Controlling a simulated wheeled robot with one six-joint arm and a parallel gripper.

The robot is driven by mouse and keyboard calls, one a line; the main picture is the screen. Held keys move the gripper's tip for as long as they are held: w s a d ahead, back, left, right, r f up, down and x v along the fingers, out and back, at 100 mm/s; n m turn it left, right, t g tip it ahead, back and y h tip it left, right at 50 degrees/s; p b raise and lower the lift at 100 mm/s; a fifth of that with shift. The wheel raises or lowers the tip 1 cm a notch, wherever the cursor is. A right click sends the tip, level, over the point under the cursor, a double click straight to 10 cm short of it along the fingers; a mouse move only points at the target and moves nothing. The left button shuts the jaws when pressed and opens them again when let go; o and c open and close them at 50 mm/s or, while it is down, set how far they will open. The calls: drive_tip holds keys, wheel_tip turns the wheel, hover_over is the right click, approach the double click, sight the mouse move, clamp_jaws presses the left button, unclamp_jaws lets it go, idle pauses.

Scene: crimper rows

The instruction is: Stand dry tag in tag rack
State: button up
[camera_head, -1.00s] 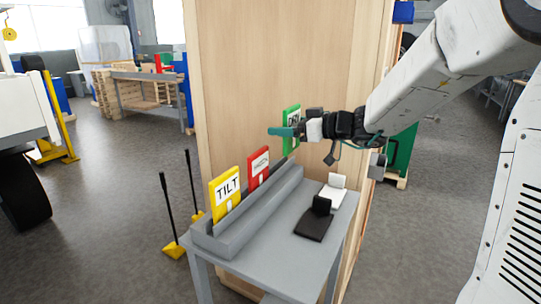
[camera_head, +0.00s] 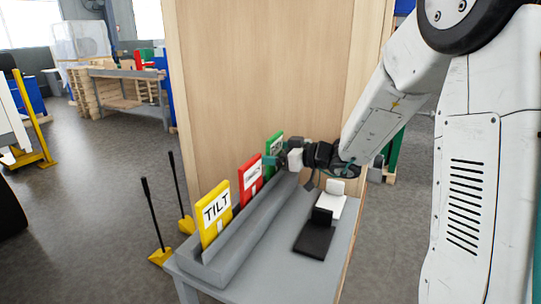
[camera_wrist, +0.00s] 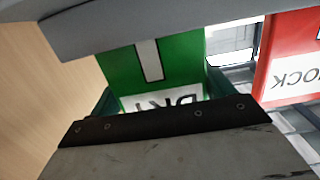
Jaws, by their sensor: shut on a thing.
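The dry tag (camera_head: 275,141) is green with a white label and shows at the far end of the tag rack, behind the red tag. My gripper (camera_head: 279,158) is shut on it. In the wrist view the dry tag (camera_wrist: 155,62) appears upside down between my teal fingertips (camera_wrist: 160,92), its lettering partly covered by my gripper. The grey tag rack (camera_head: 208,272) is a long trough along the table's left side. In the wrist view its wall (camera_wrist: 120,25) hides the tag's lower end. I cannot tell whether that end touches the bottom.
A yellow TILT tag (camera_head: 213,213) and a red tag (camera_head: 250,178) stand in the rack. A black holder (camera_head: 315,238) and a white one (camera_head: 329,204) sit on the grey table (camera_head: 262,280). A wooden panel (camera_head: 255,75) rises behind the rack.

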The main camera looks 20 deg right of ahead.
drive_tip(key=shift+f, duration=0.35)
drive_tip(key=shift+f, duration=0.2)
drive_tip(key=o, duration=1)
drive_tip(key=shift+r, duration=0.1)
